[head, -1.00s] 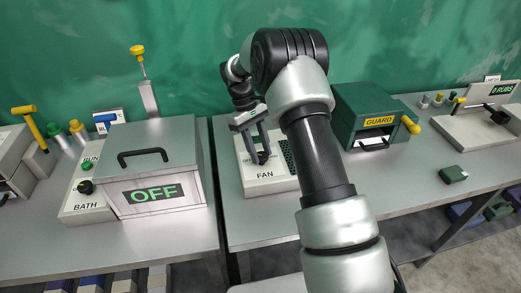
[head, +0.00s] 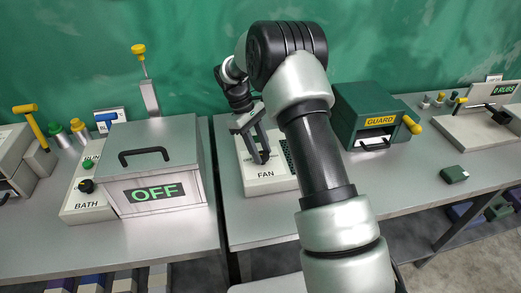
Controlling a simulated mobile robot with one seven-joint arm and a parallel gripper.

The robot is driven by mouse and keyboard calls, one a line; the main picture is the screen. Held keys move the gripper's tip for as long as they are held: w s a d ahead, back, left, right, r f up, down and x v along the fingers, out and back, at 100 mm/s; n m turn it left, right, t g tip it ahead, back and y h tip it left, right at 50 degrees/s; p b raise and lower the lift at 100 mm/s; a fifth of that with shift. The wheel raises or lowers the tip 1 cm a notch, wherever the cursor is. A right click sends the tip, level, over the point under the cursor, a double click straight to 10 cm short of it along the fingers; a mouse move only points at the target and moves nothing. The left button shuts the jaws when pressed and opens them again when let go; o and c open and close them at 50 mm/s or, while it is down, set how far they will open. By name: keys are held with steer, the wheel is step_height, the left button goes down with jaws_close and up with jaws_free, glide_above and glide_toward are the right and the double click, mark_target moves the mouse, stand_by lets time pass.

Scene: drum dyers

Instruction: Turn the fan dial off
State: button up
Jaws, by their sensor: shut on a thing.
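The fan unit (head: 262,185) is a pale box labelled FAN on the right-hand table. Its black dial (head: 265,156) shows on the top face, partly hidden by my gripper. My gripper (head: 262,160) reaches down over the box from above, with its fingertips at the dial. The fingers are shut on the dial. The dial's markings are mostly covered, so its setting cannot be read. Part of the dark vent on the box's right is hidden behind my arm.
A metal bath box (head: 160,140) with an OFF display stands to the left, across a gap between tables. A green guard box (head: 370,110) with a yellow handle stands to the right. A small green block (head: 454,174) lies on clear table further right.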

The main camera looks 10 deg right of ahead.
steer(key=o, duration=1)
steer(key=shift+o, duration=0.2)
steer(key=v, duration=1.7)
steer(key=shift+w+r+p, duration=0.2)
steer(key=shift+p, duration=0.2)
steer(key=shift+a, duration=0.1)
